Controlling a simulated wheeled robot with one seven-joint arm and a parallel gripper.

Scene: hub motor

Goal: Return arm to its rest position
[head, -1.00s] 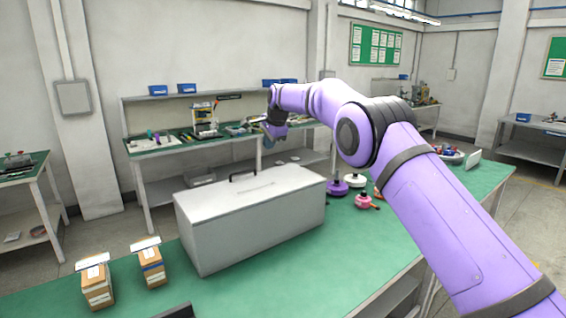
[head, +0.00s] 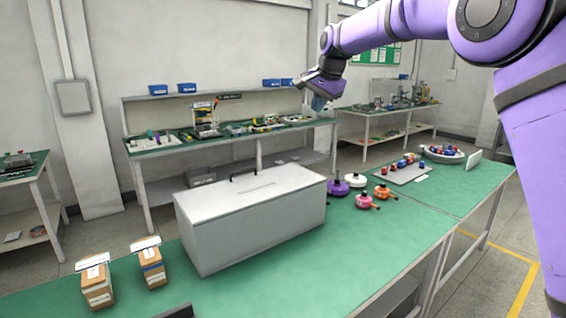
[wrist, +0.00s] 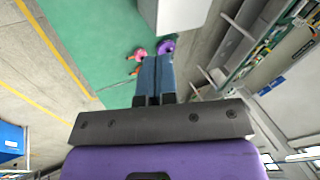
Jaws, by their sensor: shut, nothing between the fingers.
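My purple arm (head: 410,22) is raised at the upper right of the head view. My gripper (head: 318,103) hangs from its end, well above the green table (head: 300,260) and beyond its far side in the picture. In the wrist view the blue fingers (wrist: 154,75) lie side by side with nothing between them. The gripper is shut, empty and touches nothing.
A grey lidded box (head: 250,225) stands on the table. Purple (head: 338,188), white (head: 356,180), pink (head: 364,201) and orange (head: 382,192) parts stand right of it. Two small cartons (head: 97,285) are at left. A tray (head: 405,172) and bowl (head: 440,155) stand at the far right.

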